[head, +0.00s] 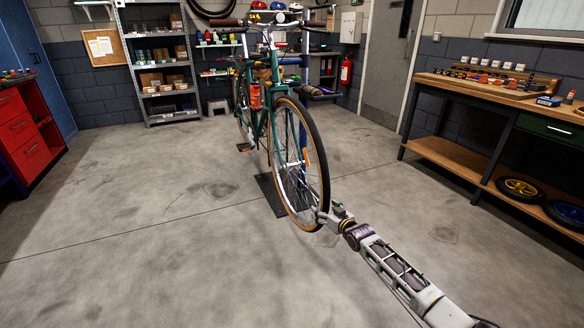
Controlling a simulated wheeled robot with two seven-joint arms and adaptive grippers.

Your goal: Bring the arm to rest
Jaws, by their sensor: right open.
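My right arm reaches in from the lower right, and its gripper (323,217) is at the lower right edge of the bicycle's front wheel (328,168). The gripper is small in this view and open. It overlaps the tyre in the picture; I cannot tell whether it touches it. The green bicycle (273,95) stands upright in the middle of the room, its front wheel toward me. My left gripper is not in view.
A wooden workbench (440,80) with small parts stands at the right, wheels (520,189) on its lower shelf. A red drawer cabinet (22,135) is at the left. Grey shelving (150,62) stands at the back. The concrete floor (130,235) is clear at the left and front.

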